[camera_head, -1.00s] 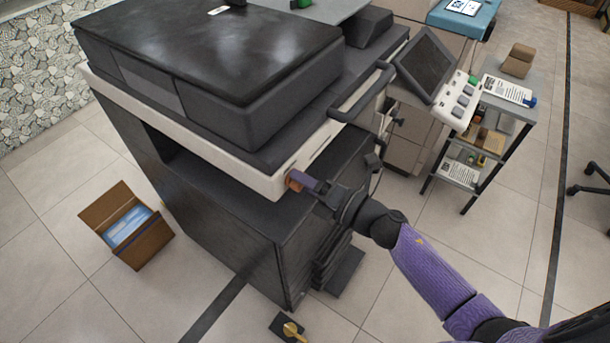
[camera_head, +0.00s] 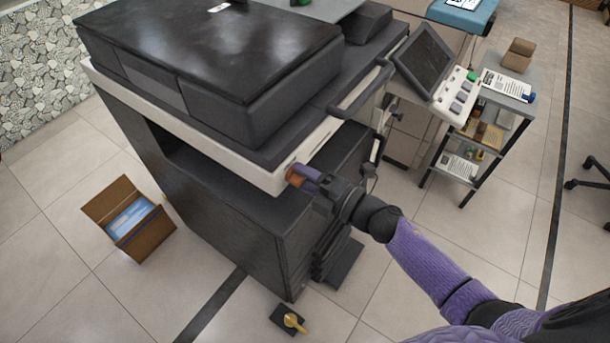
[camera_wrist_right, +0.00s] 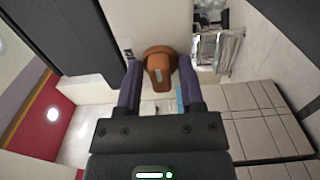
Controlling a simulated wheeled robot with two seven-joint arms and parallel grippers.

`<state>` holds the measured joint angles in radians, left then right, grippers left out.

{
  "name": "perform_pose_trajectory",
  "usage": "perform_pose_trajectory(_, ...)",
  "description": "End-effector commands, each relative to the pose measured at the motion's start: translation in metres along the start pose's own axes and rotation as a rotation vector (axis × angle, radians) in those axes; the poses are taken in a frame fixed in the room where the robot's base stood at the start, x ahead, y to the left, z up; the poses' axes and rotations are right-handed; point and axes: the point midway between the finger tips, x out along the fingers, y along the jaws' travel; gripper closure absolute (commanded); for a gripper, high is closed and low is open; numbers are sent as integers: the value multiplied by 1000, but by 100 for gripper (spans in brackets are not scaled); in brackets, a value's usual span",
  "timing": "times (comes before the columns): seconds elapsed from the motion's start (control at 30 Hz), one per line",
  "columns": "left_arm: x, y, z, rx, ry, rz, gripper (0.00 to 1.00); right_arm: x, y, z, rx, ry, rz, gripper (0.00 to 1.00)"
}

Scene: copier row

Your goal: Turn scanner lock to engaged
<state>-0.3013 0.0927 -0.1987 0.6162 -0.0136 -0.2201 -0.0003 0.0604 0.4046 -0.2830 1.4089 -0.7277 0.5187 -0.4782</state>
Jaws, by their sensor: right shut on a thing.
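The scanner lock is an orange-brown knob (camera_head: 294,176) on the white side of the copier (camera_head: 262,180), near its front corner. My right gripper (camera_head: 309,181) reaches it from the right, with its purple fingers at the knob. In the right wrist view the knob (camera_wrist_right: 158,66) has a round base and a grip with a pale mark. The grip lies between the fingertips of my right gripper (camera_wrist_right: 160,80), which is shut on it. Which lock position the knob is in, I cannot tell. My left gripper is not in view.
An open cardboard box (camera_head: 143,243) with blue contents stands on the floor at left. A black plate with a brass lever (camera_head: 290,320) is at the bottom. A control panel (camera_head: 440,75) and a grey shelf cart (camera_head: 500,95) stand at right.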

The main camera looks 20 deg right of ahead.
Motion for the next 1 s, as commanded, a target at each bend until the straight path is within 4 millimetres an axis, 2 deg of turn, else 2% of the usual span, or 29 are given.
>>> perform_pose_trajectory(0.23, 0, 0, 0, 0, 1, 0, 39, 0, 0, 0, 1, -1, 0, 100)
perform_pose_trajectory(0.27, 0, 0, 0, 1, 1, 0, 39, 0, 0, 0, 1, -1, 0, 44)
perform_pose_trajectory(0.3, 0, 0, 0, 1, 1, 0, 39, 0, 0, 0, 1, -1, 0, 38)
perform_pose_trajectory(0.57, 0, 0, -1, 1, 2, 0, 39, -1, 0, 0, 1, -1, 0, 38)
perform_pose_trajectory(0.67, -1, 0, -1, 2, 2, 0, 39, -8, 0, 0, 1, -1, -2, 38)
perform_pose_trajectory(1.0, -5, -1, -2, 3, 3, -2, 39, -83, -1, 0, 1, 0, -3, 38)
